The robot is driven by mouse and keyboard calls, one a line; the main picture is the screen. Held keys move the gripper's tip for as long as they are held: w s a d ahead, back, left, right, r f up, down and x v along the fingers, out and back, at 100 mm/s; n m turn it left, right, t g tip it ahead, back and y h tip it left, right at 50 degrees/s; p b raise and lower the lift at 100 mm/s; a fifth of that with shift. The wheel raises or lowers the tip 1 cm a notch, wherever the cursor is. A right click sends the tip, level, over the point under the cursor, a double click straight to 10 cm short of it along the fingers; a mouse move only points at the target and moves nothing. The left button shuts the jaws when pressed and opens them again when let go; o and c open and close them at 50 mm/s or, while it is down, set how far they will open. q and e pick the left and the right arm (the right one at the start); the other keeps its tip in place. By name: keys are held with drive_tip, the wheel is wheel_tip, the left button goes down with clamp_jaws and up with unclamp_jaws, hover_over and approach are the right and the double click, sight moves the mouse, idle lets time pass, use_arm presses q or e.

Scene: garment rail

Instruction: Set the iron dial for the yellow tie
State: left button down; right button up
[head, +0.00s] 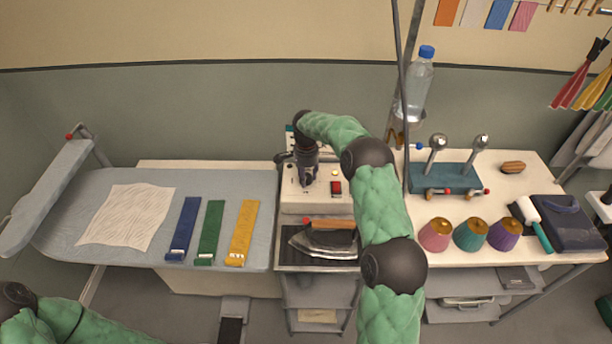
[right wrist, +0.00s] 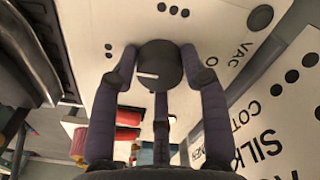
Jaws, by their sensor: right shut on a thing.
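The yellow tie (head: 242,230) lies flat on the grey-blue board, right of a green tie (head: 209,232) and a blue tie (head: 184,228). The iron (head: 325,242) rests on a dark tray below the white iron station (head: 317,202). My right gripper (head: 307,180) reaches down at the station, hiding its dial in the head view. In the right wrist view, its fingers are shut around the black round dial (right wrist: 158,62). The dial's white pointer mark faces left in that view. Dot groups and "VAC" mark the panel. My left gripper is out of view.
A sign with "SILK" and "COT" (right wrist: 275,135) stands beside the dial, partly hidden. A red switch (head: 336,188) is on the station. Thread cones (head: 471,234), a teal stand (head: 445,179) and a hanging bottle (head: 418,85) are to the right. A white cloth (head: 127,216) lies left.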

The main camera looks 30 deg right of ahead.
sight(306, 176)
drive_tip(key=shift+s+f, duration=0.1)
drive_tip(key=shift+f, duration=0.05)
drive_tip(key=o, duration=1.1)
drive_tip(key=shift+o, duration=0.2)
drive_tip(key=shift+r, duration=0.2)
wheel_tip(306, 176, up, 12)
drive_tip(key=shift+f, duration=0.15)
